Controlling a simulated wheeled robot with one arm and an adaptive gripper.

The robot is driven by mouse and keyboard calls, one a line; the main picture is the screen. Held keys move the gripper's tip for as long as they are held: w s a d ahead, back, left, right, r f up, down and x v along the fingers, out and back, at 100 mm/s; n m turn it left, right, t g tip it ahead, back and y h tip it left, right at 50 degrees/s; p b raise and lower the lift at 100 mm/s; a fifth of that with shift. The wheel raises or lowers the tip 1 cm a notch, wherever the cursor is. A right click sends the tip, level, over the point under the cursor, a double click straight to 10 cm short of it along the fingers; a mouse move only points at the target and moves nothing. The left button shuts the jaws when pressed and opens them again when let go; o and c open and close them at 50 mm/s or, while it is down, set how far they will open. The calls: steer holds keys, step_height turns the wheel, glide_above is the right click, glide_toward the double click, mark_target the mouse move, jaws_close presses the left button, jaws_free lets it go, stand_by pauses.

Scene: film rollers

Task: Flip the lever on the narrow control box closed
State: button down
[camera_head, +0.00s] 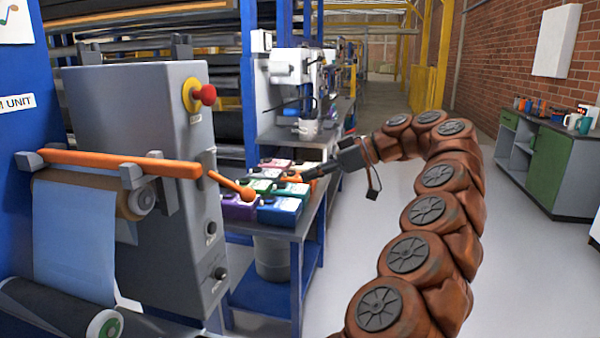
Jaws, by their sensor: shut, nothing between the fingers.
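The narrow control box (150,130) is a tall grey housing at the left, with a red stop button (207,95) on a yellow base near its top. An orange lever (228,183) with a ball end sticks out from its right side, slanting down to the right. My gripper (306,175) is in the middle of the view, to the right of the lever's ball and apart from it in the picture. Its dark fingers point left and are shut, with nothing held. The small fingertips are hard to make out against the table behind.
An orange bar (110,160) crosses the box's front above a film roll (75,235). A metal table (285,232) with several coloured boxes stands behind the lever and gripper. Grey floor (490,270) is open at the right, before a green cabinet (555,165).

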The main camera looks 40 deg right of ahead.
steer(key=shift+s+d, duration=0.5)
steer(key=shift+r, duration=0.1)
stand_by(0.3)
steer(key=a+g, duration=0.6)
steer(key=a, duration=1.7)
steer(key=s+a+f+g+h, duration=0.1)
steer(key=s+a+f, duration=0.1)
steer(key=a, duration=0.2)
steer(key=s+a+f+g, duration=0.1)
steer(key=s+a+f, duration=0.1)
steer(key=a+f, duration=0.15)
steer(key=s+a+f+m+g+h, duration=0.1)
steer(key=s+a+f+h, duration=0.25)
steer(key=s+f, duration=0.2)
steer(key=s+d+f+m+g+h, duration=0.3)
steer(key=s+f+m+h, duration=0.25)
steer(key=s+f, duration=1.15)
step_height(320, 180, up, 22)
steer(key=s+y+p, duration=0.1)
steer(key=p, duration=1.8)
steer(key=shift+s+t, duration=0.35)
steer(key=shift+t, duration=0.05)
